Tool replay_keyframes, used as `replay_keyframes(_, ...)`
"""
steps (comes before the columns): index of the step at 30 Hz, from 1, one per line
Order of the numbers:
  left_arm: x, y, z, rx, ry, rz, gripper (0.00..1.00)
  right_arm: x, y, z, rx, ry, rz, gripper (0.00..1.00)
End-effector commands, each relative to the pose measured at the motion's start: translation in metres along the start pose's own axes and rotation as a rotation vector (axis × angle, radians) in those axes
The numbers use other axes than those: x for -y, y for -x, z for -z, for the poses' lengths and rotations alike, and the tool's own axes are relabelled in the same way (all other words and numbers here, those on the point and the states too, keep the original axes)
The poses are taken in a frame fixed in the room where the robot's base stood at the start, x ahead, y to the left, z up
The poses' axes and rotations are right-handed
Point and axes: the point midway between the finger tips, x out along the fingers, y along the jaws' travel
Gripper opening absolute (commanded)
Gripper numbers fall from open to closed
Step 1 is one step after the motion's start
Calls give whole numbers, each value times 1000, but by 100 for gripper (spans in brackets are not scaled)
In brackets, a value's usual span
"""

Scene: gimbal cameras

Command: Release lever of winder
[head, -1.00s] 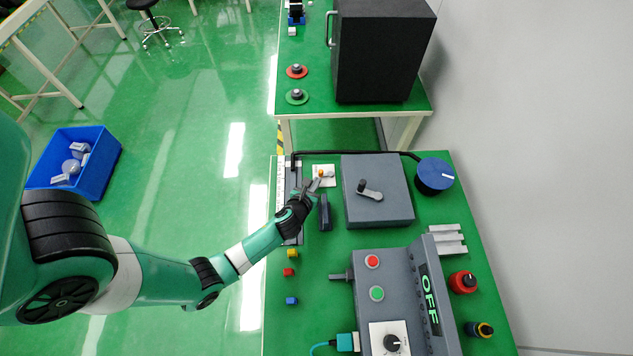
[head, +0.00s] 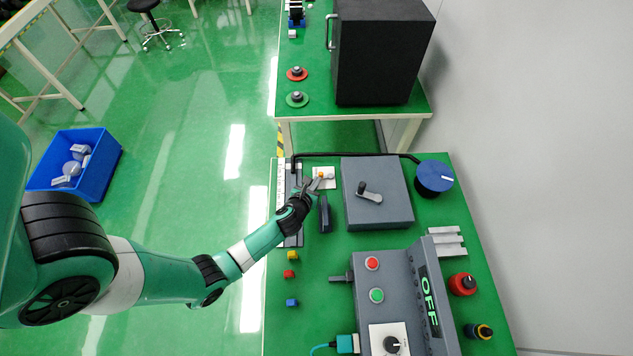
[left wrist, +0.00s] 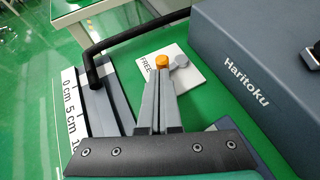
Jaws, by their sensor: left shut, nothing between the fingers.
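A small white plate (left wrist: 187,75) printed "FREE" lies on the green table top. On it is a small lever with an orange knob (left wrist: 162,62) and a round grey part (left wrist: 179,61) beside it. The orange knob also shows in the head view (head: 321,175). My left gripper (left wrist: 161,74) is shut and empty. Its fingertips are at the near side of the orange knob and partly hide the plate; I cannot tell if they touch. In the head view the left gripper (head: 316,182) is at the plate's near left. My right gripper is not in view.
A grey box (head: 377,212) marked "Haritoku", with a crank, stands right of the plate. A ruled rail (left wrist: 97,95) and black bar (left wrist: 120,35) lie left and behind. A dark upright block (head: 324,213) stands close in front. A control panel (head: 400,300) reads OFF.

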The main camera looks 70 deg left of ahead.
Motion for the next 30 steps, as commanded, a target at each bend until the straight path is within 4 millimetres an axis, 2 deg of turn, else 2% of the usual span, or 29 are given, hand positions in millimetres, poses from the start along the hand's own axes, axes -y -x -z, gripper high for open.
replay_keyframes(14,-9,-4,-6,0,0,-2,0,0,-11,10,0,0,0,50)
replay_keyframes(30,-26,-22,-14,0,0,0,0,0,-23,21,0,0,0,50)
